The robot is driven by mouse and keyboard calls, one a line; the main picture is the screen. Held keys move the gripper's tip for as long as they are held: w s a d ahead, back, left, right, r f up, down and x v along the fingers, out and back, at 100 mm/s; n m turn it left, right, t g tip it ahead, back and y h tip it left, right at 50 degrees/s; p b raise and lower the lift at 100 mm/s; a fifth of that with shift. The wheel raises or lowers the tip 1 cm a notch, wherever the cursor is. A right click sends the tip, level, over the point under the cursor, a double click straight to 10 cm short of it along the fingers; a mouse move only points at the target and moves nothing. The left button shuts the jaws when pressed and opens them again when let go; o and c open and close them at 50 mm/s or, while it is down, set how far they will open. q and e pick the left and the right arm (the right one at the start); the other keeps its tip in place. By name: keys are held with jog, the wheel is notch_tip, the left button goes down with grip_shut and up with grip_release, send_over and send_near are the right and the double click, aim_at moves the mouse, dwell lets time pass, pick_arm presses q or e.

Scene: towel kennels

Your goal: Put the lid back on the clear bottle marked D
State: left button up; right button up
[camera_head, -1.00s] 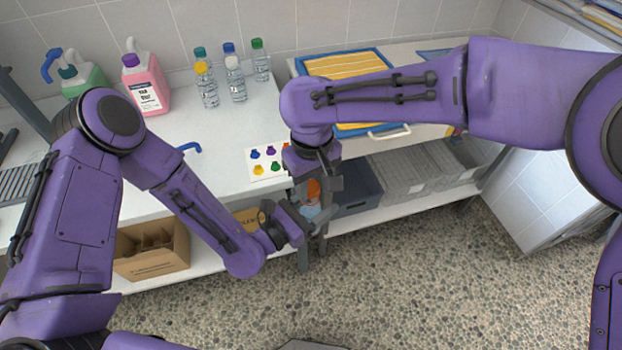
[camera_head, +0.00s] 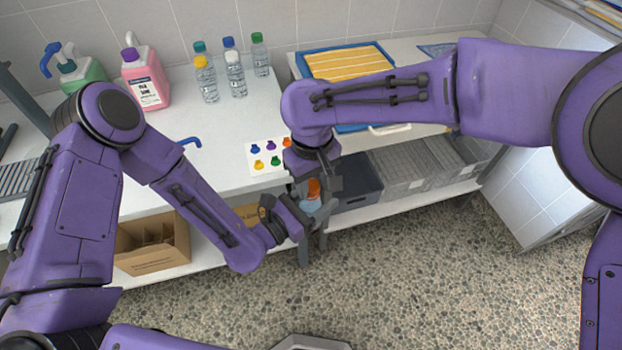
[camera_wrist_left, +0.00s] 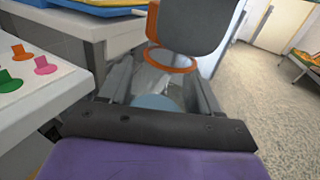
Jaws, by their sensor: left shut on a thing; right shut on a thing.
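My left gripper (camera_head: 306,216) is shut on a clear bottle (camera_head: 314,206) in front of the table edge. In the left wrist view the clear bottle (camera_wrist_left: 158,78) stands between the two fingers, with a light blue round patch on it. My right gripper (camera_head: 322,180) points down just above and is shut on an orange lid (camera_head: 313,189). I cannot tell whether lid and bottle touch. No letter D is readable.
Several capped bottles (camera_head: 233,74) and a pink jug (camera_head: 146,80) stand on the white table (camera_head: 225,130). A card with coloured shapes (camera_head: 266,157) lies near its edge. A cardboard box (camera_head: 152,245) and a grey bin (camera_head: 358,183) sit on the lower shelf.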

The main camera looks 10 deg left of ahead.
jog(key=shift+f, duration=0.2)
jog(key=o, duration=1)
jog(key=shift+r, duration=2.25)
jog(key=shift+c, duration=0.4)
